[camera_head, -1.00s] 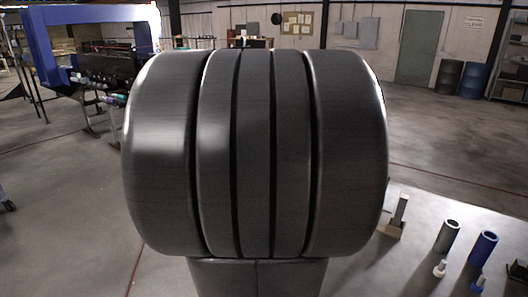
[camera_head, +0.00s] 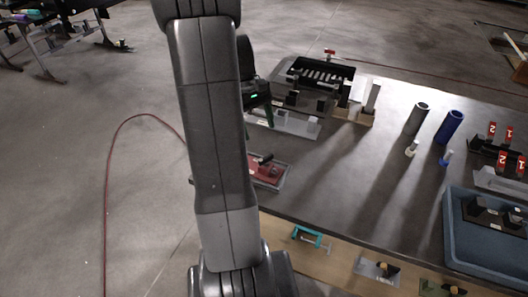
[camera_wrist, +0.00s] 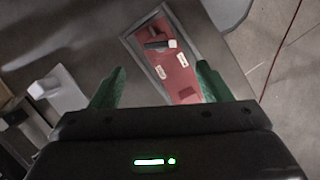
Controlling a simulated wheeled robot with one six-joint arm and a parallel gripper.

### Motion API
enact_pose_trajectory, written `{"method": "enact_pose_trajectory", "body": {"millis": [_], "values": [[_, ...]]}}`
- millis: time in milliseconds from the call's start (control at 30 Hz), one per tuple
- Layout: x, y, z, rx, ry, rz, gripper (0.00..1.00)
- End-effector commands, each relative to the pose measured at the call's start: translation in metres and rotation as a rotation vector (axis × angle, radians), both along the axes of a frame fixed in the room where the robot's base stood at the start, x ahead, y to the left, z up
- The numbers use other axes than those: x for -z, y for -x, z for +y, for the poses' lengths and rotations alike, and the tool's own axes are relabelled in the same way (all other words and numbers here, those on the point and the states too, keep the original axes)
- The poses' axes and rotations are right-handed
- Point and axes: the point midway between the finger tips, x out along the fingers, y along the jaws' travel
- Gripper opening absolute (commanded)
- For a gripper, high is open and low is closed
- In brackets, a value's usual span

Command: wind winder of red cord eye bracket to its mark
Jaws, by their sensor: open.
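A red plate (camera_head: 266,170) in a grey-rimmed frame lies at the left edge of the dark table, partly behind my arm. In the wrist view the red plate (camera_wrist: 182,75) carries a dark winder handle (camera_wrist: 158,45) with a pale end, and two small white labels. The writing and any mark are too small to read. My gripper (camera_wrist: 161,68) is open and empty, its green fingers apart in front of the plate, with the winder showing between and beyond them. In the head view my gripper (camera_head: 258,98) hangs above the table, beyond the plate.
A dark red cord (camera_head: 107,190) curves over the floor left of the table. A grey bracket (camera_head: 290,122) stands near the gripper. Grey (camera_head: 417,118) and blue (camera_head: 449,127) cylinders and a blue tray (camera_head: 475,258) are to the right. The table's middle is clear.

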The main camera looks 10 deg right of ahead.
Motion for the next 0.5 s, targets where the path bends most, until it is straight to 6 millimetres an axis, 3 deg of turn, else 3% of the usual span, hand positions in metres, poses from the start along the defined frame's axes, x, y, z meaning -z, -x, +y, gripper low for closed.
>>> {"method": "enact_pose_trajectory", "body": {"millis": [200,500], "values": [[0.044,0.018,-0.008,0.002,0.001,0.005,0.71],[0.082,0.031,-0.014,0.002,0.001,0.0,0.71]]}}
